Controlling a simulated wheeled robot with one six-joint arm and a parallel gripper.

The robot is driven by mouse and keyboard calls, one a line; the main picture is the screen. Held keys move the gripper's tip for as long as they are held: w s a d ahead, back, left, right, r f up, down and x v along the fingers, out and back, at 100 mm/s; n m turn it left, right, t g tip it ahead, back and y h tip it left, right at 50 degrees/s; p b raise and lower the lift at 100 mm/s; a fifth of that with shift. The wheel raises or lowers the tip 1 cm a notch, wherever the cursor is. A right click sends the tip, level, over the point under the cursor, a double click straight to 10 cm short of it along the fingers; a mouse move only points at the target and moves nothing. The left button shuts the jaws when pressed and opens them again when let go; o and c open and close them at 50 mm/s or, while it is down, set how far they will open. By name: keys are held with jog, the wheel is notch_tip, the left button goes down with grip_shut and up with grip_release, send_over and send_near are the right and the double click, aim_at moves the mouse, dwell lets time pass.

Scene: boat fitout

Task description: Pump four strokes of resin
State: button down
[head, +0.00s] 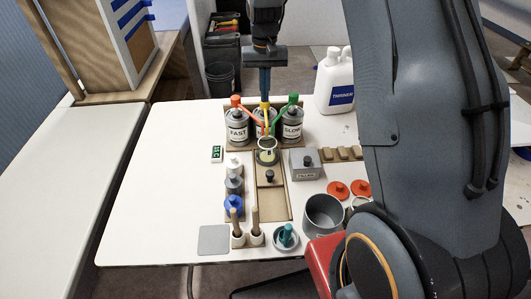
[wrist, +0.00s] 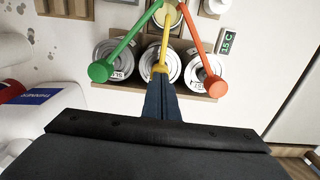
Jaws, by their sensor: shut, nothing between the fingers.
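The middle can (wrist: 161,66) has a yellow pump (head: 265,107) and stands between a can marked FAST (head: 237,131) with a red pump and a can marked SLOW (head: 292,129) with a green pump. My gripper (head: 265,94) is shut and empty, pointing down over the yellow pump's head. In the wrist view my gripper's fingertips (wrist: 160,82) are at the yellow pump head (wrist: 159,68); I cannot tell whether they touch. A cup (head: 267,145) stands in front of the middle can, where the spouts converge. My gripper and the pump hide part of the middle can.
A white thinner jug (head: 334,82) stands behind right. A small green display (head: 217,154) lies left of the cans. A grey box (head: 305,164), a metal pot (head: 323,214), red lids (head: 338,189) and small bottles (head: 234,185) stand nearer. The table's left side is clear.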

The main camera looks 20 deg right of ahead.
jog(key=shift+f, duration=0.3)
jog(key=shift+r+p, duration=1.2)
jog(key=shift+r, duration=0.7)
jog(key=shift+f, duration=0.1)
